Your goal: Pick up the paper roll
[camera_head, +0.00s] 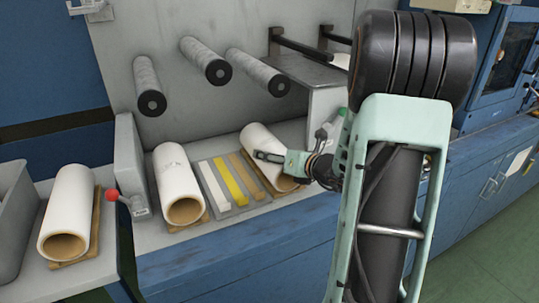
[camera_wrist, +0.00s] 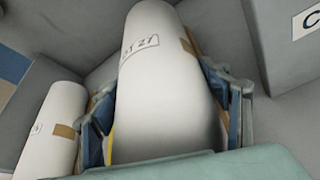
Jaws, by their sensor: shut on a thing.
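A white paper roll (camera_head: 262,143) with a brown core lies at the right of the bench in the head view. My gripper (camera_head: 283,159) is at this roll, with a finger across its near end. In the wrist view, the same roll (camera_wrist: 160,75) fills the middle, with a printed label and a tan patch. My gripper's blue-grey fingers are on both sides of it, shut on it. Whether the roll is clear of the bench cannot be told. The far fingertip is partly hidden by the roll.
Another paper roll (camera_head: 178,184) lies on the bench left of white, yellow and tan strips (camera_head: 230,180). A third roll (camera_head: 70,210) lies on a wooden base at far left. A lever with a red knob (camera_head: 113,194) and a grey upright panel (camera_head: 130,160) stand between these rolls. Grey spindles (camera_head: 207,60) project above.

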